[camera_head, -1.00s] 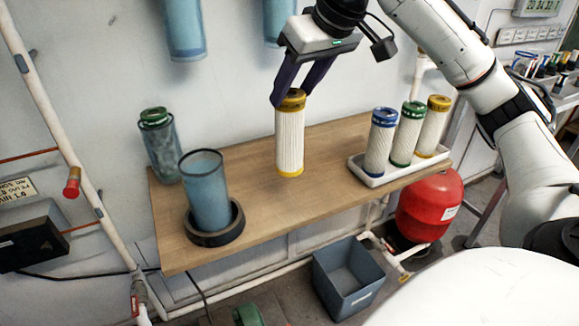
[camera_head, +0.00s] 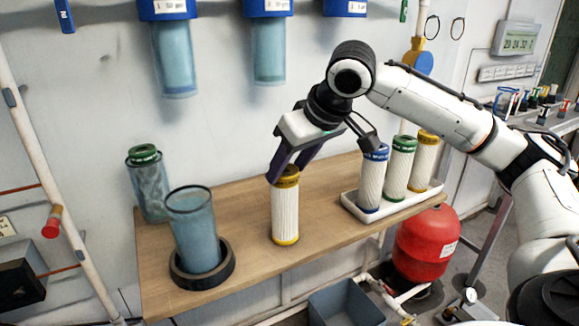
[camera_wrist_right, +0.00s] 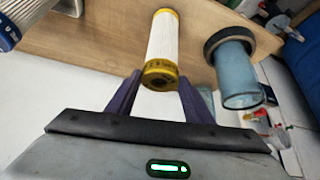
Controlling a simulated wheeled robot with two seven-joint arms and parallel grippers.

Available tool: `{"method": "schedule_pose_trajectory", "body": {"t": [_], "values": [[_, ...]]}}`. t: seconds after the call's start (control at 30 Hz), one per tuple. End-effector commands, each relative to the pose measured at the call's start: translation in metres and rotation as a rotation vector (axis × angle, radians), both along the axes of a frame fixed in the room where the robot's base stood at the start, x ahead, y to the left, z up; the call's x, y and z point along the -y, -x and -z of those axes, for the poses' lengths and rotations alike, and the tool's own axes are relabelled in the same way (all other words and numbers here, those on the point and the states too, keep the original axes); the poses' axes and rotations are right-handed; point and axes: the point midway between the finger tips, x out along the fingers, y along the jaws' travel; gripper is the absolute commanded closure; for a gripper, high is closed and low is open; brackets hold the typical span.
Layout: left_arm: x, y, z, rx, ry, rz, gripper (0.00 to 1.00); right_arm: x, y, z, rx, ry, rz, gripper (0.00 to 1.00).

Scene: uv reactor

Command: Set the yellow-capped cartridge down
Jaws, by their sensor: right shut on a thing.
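The yellow-capped cartridge (camera_head: 285,210) is a white pleated cylinder with yellow ends. It is upright over the middle of the wooden shelf, with its lower end at or just above the wood; I cannot tell whether it touches. My right gripper (camera_head: 283,174) is shut on its top cap, reaching down from above. In the right wrist view the cartridge (camera_wrist_right: 162,45) shows between the two dark fingers (camera_wrist_right: 160,88), its yellow cap towards the camera. My left gripper is not in view.
The wooden shelf (camera_head: 255,255) has bare wood around the cartridge. A blue housing cup (camera_head: 196,225) stands in a black ring (camera_head: 228,268) at left; a green-capped cup (camera_head: 150,190) is behind. A white tray (camera_head: 398,207) at right holds blue-, green- and yellow-capped cartridges.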

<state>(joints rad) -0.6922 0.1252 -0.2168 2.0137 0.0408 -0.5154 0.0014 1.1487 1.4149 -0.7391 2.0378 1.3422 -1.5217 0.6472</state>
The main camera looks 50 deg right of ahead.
Motion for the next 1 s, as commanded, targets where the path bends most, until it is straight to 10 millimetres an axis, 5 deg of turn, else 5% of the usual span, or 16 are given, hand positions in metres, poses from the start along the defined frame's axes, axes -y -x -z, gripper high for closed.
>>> {"method": "schedule_pose_trajectory", "body": {"t": [0.17, 0.2, 0.3, 0.67, 1.0], "values": [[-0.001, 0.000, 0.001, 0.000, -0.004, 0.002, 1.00, 0.000, 0.000, 0.003, 0.001, 0.000, 0.000, 0.91], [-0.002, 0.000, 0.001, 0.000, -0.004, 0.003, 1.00, 0.000, 0.000, 0.002, 0.001, 0.000, 0.000, 0.46], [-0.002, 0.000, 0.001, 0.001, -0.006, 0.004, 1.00, 0.000, 0.000, 0.002, 0.001, 0.000, 0.000, 0.34], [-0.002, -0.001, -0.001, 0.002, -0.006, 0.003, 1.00, 0.000, 0.001, -0.004, 0.002, 0.000, 0.000, 0.34], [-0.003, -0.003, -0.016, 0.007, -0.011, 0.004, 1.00, -0.003, 0.036, -0.062, 0.005, 0.000, 0.001, 0.34]]}}
